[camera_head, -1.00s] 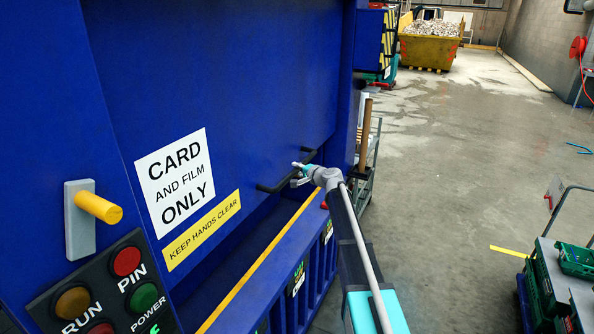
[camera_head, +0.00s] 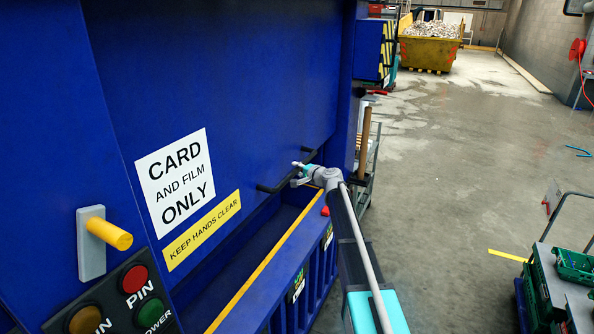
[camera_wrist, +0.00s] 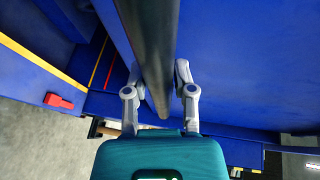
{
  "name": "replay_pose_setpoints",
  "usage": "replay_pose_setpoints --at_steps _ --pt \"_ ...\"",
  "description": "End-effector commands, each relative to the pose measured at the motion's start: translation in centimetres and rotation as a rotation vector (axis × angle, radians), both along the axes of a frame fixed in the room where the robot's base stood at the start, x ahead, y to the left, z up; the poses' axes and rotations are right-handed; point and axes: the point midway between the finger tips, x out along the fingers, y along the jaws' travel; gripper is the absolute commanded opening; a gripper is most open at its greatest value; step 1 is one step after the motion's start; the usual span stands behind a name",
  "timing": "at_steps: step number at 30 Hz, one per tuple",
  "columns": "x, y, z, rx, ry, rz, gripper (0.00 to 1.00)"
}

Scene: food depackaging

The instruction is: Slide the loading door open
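The loading door (camera_head: 240,70) is a large blue panel with a white "CARD AND FILM ONLY" sign (camera_head: 175,183) and a yellow "KEEP HANDS CLEAR" label (camera_head: 202,229). A black bar handle (camera_head: 272,187) runs along its lower part. My gripper (camera_head: 299,173) is at the handle's right part. In the wrist view, the dark handle bar (camera_wrist: 148,45) runs between the two grey fingers of my gripper (camera_wrist: 160,75), which are closed in on it. The contact faces are partly hidden.
A control panel (camera_head: 115,300) with buttons and a yellow-handled lever (camera_head: 108,234) stand left of the door. A trolley (camera_head: 368,165) is just right of the machine. Green crates (camera_head: 575,262) are at lower right. The floor between is clear.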

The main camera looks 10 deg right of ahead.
Motion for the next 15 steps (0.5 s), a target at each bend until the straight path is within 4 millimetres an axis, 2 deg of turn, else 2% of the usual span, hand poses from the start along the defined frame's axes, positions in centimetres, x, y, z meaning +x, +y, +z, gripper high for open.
replay_pose_setpoints --at_steps 1,4,15 --pt "0.01 0.0 0.01 0.0 0.0 0.0 0.48" --pt "-0.03 0.01 -0.01 -0.001 0.0 0.001 0.65" --pt "-0.1 0.02 -0.08 -0.003 0.001 0.002 0.65"
